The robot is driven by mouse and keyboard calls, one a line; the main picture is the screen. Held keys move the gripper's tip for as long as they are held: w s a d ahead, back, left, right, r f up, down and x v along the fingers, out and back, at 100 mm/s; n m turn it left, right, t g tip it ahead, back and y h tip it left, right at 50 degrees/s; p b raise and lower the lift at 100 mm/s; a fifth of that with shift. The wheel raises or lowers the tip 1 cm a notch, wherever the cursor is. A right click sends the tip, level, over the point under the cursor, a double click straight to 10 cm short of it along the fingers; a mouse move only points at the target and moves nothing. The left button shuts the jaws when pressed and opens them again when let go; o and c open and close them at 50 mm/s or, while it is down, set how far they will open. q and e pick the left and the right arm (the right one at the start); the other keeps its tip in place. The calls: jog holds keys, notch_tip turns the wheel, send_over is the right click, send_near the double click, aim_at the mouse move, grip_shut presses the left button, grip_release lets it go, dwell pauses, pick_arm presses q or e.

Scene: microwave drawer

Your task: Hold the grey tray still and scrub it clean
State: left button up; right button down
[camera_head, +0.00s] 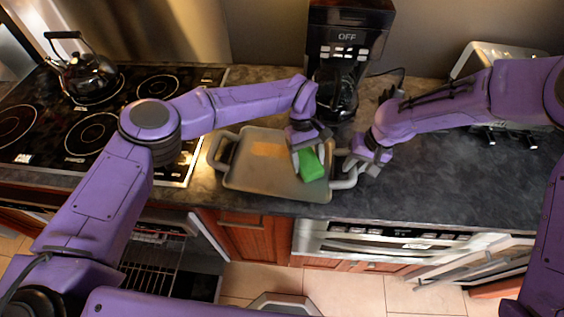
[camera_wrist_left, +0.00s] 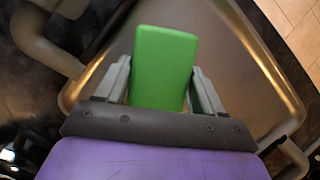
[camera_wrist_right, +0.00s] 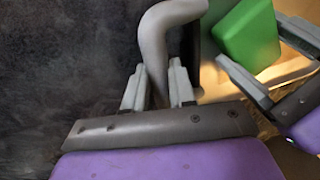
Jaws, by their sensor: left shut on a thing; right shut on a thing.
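The grey tray (camera_head: 262,182) lies on the dark countertop with a handle at each end. An orange-brown stain (camera_head: 268,150) shows on its far part. My left gripper (camera_head: 308,158) is shut on a green sponge (camera_head: 312,166) over the right part of the tray; whether the sponge touches the surface I cannot tell. The sponge also shows between the fingers in the left wrist view (camera_wrist_left: 164,68). My right gripper (camera_head: 364,163) is shut on the tray's right handle (camera_head: 345,181). In the right wrist view the handle (camera_wrist_right: 155,45) runs between its fingers.
A coffee maker (camera_head: 345,50) stands behind the tray. A stove (camera_head: 95,125) with a kettle (camera_head: 88,75) is at the left, and a toaster (camera_head: 490,58) at the back right. The counter (camera_head: 440,185) right of the tray is clear. An open oven door shows below.

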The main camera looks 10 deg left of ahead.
aim_at(271, 164)
pick_arm(q)
jog(key=shift+d, duration=0.3)
jog(key=shift+w+a+f, duration=0.15)
jog(key=shift+a, duration=1.25)
jog(key=shift+w+a+f, duration=0.1)
jog(key=shift+a, duration=1.3)
jog(key=shift+w+a+r, duration=0.1)
jog(key=shift+w+a, duration=0.1)
jog(key=shift+a, duration=2.4)
jog(key=shift+w+a+r, duration=0.1)
jog(key=shift+w+a, duration=0.05)
jog(key=shift+a, duration=2.4)
jog(key=shift+s+d+f, duration=0.1)
jog(key=shift+d+f, duration=0.05)
jog(key=shift+d, duration=0.55)
jog(key=shift+s+d+f, duration=0.1)
jog(key=shift+d, duration=0.55)
jog(key=shift+s+d, duration=0.1)
jog(key=shift+d, duration=0.9)
jog(key=o, duration=1.4)
jog(key=shift+c, duration=0.2)
jog(key=shift+a, duration=0.1)
jog(key=shift+a+r, duration=0.1)
jog(key=shift+r, duration=0.1)
